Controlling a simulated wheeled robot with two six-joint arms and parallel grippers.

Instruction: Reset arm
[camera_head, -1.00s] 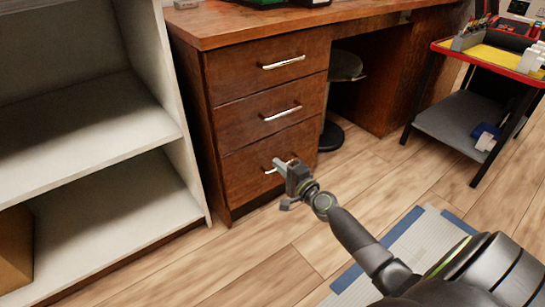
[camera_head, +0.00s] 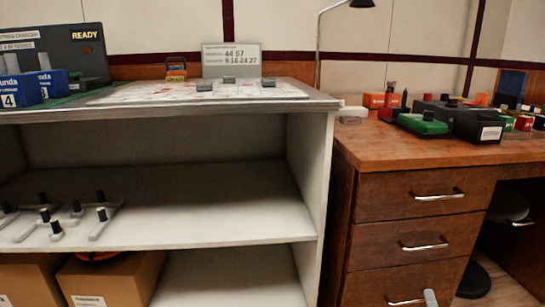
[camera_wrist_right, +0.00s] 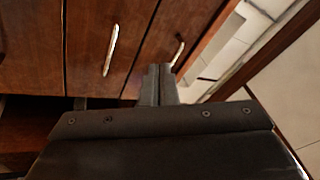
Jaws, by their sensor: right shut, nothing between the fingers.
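My right gripper (camera_head: 430,298) shows only as a small grey tip at the bottom edge of the head view, in front of the bottom drawer of the wooden desk (camera_head: 380,231). In the right wrist view the two dark fingers of my right gripper (camera_wrist_right: 159,82) are together with nothing between them. They point toward the brown drawer fronts (camera_wrist_right: 85,45), and I cannot tell how far away these are. The rest of my right arm is below the head view. My left gripper is out of view.
A white shelf unit (camera_head: 311,180) stands left of the desk, with a board (camera_head: 180,92) on top and small grey parts (camera_head: 56,230) on its middle shelf. Cardboard boxes (camera_head: 128,285) sit below.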

